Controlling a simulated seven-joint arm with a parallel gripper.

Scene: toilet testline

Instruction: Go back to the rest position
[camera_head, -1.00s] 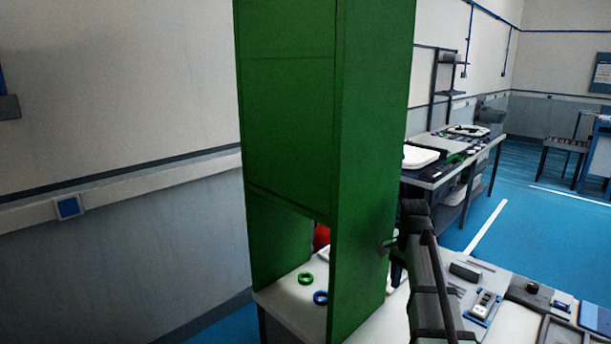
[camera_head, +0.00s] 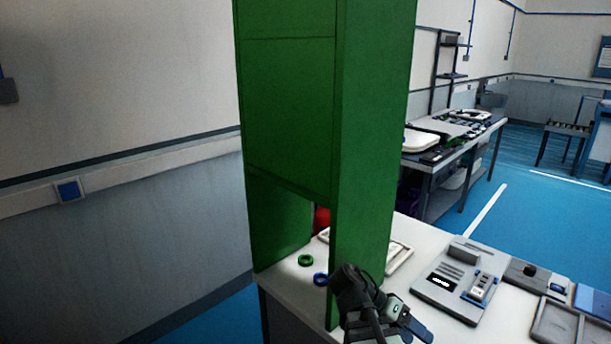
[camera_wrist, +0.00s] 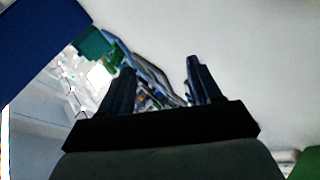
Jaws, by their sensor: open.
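My gripper (camera_wrist: 160,80) shows in the wrist view with its two dark fingers apart and nothing between them. In the head view my dark wrist and gripper (camera_head: 400,322) are at the lower middle, in front of the green cabinet's right panel (camera_head: 362,150) and over the near part of the white table (camera_head: 420,300). Whether the gripper touches the table cannot be told.
A green ring (camera_head: 305,260) and a blue ring (camera_head: 320,279) lie on the table in the cabinet's opening, with a red object (camera_head: 321,220) behind. A grey device (camera_head: 459,279) and a tray (camera_head: 556,328) lie to the right. Another workbench (camera_head: 455,150) stands behind.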

